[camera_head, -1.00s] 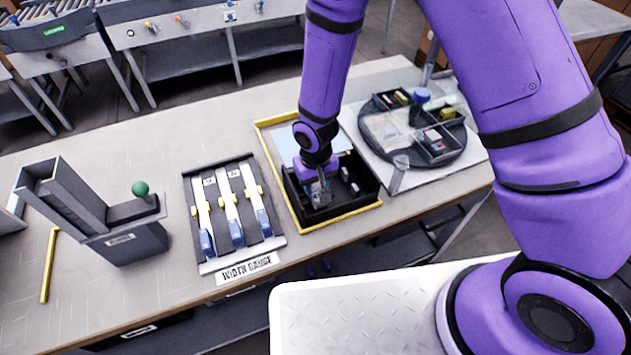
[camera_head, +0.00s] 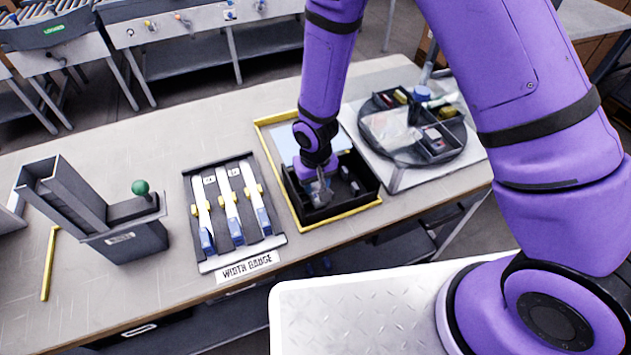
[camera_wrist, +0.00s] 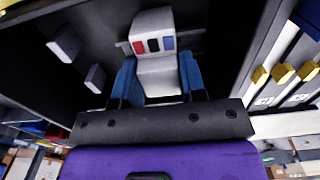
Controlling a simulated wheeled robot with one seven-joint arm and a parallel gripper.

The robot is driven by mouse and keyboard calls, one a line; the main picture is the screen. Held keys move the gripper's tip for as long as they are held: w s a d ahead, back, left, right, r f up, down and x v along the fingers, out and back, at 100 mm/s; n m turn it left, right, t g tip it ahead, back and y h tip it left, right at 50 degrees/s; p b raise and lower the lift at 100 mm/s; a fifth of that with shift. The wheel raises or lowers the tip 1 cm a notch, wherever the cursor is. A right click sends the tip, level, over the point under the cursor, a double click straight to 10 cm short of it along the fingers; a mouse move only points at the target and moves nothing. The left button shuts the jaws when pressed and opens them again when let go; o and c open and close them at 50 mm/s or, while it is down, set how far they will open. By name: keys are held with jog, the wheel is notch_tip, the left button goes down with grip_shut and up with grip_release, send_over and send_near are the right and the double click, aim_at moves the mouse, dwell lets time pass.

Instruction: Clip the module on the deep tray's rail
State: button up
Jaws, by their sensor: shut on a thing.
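The deep tray (camera_head: 357,208) is a black open box inside a yellow frame at the middle of the bench. My gripper (camera_head: 322,195) reaches down into it. In the wrist view my gripper (camera_wrist: 158,78) has its blue fingers shut on the module (camera_wrist: 152,38), a light grey block with red, dark and blue marks on one face. The module's far end is at or close to the rail (camera_wrist: 192,36), a thin bar along the tray's inner wall. I cannot tell whether it is clipped on. In the head view the module is mostly hidden by my gripper.
Two grey blocks (camera_wrist: 80,60) sit in the tray beside the module. The width gauge (camera_head: 233,215) with blue and yellow sliders stands left of the tray. A round divided tray (camera_head: 415,125) stands to its right. A grey fixture with a green knob (camera_head: 140,188) stands at far left.

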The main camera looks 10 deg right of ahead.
jog(key=shift+f, duration=0.1)
jog(key=shift+c, duration=0.4)
jog(key=o, duration=1.2)
notch_tip(320, 180, up, 11)
jog(key=shift+f, duration=0.1)
jog(key=shift+r, duration=3.85)
